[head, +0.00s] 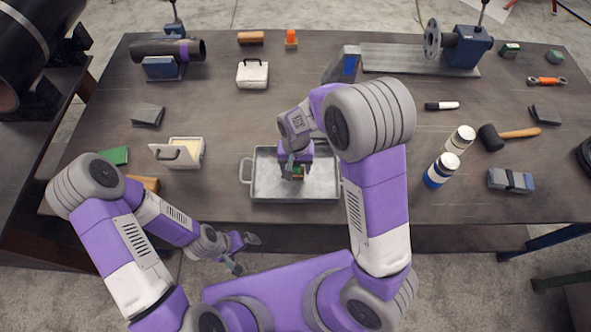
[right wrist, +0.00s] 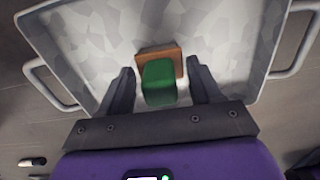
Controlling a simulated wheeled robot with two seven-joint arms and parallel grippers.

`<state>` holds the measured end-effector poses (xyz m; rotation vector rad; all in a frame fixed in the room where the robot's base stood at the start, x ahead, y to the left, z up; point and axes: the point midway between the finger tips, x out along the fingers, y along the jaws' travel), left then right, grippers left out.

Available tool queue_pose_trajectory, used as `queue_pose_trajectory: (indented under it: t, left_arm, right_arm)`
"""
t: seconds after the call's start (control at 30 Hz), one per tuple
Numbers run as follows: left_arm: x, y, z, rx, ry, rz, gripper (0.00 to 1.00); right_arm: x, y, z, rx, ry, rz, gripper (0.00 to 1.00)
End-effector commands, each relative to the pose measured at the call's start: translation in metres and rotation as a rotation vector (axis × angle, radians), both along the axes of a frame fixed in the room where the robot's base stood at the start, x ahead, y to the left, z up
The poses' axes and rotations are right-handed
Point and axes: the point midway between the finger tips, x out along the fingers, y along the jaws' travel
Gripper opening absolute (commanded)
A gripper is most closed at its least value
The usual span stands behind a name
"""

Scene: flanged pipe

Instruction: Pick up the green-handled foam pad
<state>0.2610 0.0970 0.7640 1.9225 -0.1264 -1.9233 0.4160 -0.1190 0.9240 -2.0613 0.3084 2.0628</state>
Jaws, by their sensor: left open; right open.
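The green-handled foam pad (right wrist: 160,80) lies in the metal tray (right wrist: 235,60), its orange-brown pad under a green block handle. In the head view the pad (head: 299,174) is partly hidden by my right gripper (head: 295,170). My right gripper is open; in the right wrist view its two dark fingers (right wrist: 158,95) stand either side of the green handle, with a visible gap on each side. My left gripper (head: 244,254) is open and empty, off the table's front edge.
Left of the tray is a cream box with a handle (head: 188,153). Right of it stand two bottles (head: 440,170), a mallet (head: 510,135) and a grey block (head: 508,180). A vise-like machine (head: 460,45) is at the back right. The table between is fairly clear.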

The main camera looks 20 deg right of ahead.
Motion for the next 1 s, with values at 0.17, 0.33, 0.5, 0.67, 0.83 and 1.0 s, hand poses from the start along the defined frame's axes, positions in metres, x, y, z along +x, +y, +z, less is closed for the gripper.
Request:
queue_pose_trajectory:
  t: [0.17, 0.33, 0.5, 0.67, 0.83, 1.0]
  left_arm:
    - [0.0, 0.0, 0.0, 0.0, 0.0, 0.0, 1.0]
    - [0.0, 0.0, 0.0, 0.0, 0.0, 0.0, 1.0]
    - [0.0, 0.0, 0.0, 0.0, 0.0, 0.0, 1.0]
    - [0.0, 0.0, 0.0, 0.0, 0.0, 0.0, 1.0]
    - [0.0, 0.0, 0.002, 0.0, 0.0, 0.0, 1.0]
    - [0.0, 0.0, 0.008, 0.0, 0.0, 0.0, 1.0]
  right_arm:
    - [0.0, 0.0, 0.0, 0.0, 0.0, 0.0, 0.64]
    - [0.0, 0.0, 0.0, 0.0, 0.0, 0.0, 0.38]
    - [0.0, 0.0, 0.0, 0.0, 0.0, 0.0, 0.12]
    - [0.0, 0.0, 0.0, 0.0, 0.0, 0.0, 0.07]
    - [0.001, 0.0, 0.007, 0.001, -0.003, 0.0, 0.07]
    - [0.001, 0.001, 0.038, 0.002, -0.006, 0.001, 0.07]
